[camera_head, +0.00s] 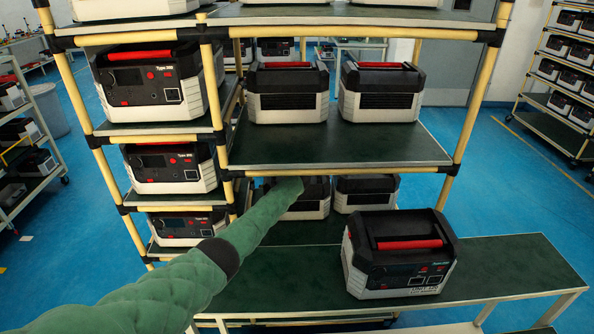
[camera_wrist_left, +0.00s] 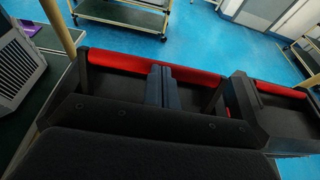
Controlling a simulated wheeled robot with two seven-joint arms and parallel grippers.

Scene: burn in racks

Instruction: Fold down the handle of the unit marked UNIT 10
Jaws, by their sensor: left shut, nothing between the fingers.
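A black and light-grey unit (camera_head: 400,262) with a red handle (camera_head: 410,244) stands on the front bench. Its front label seems to begin with UNIT, but the number is too small to read surely. My left arm reaches under the middle shelf, and its gripper is hidden in the head view. In the left wrist view my left gripper (camera_wrist_left: 161,85) is shut and empty. Its fingers overlap the red handle bar (camera_wrist_left: 120,61) of a black-topped unit; I cannot tell whether they touch. A second red handle (camera_wrist_left: 280,90) shows to the right. My right gripper is not in view.
Two units stand on the middle shelf (camera_head: 330,150), above my left forearm. Several more fill the left rack column. Yellow posts (camera_head: 470,100) frame the rack. The bench (camera_head: 510,262) is clear right of its unit. A grey vented surface (camera_wrist_left: 20,60) lies left in the wrist view.

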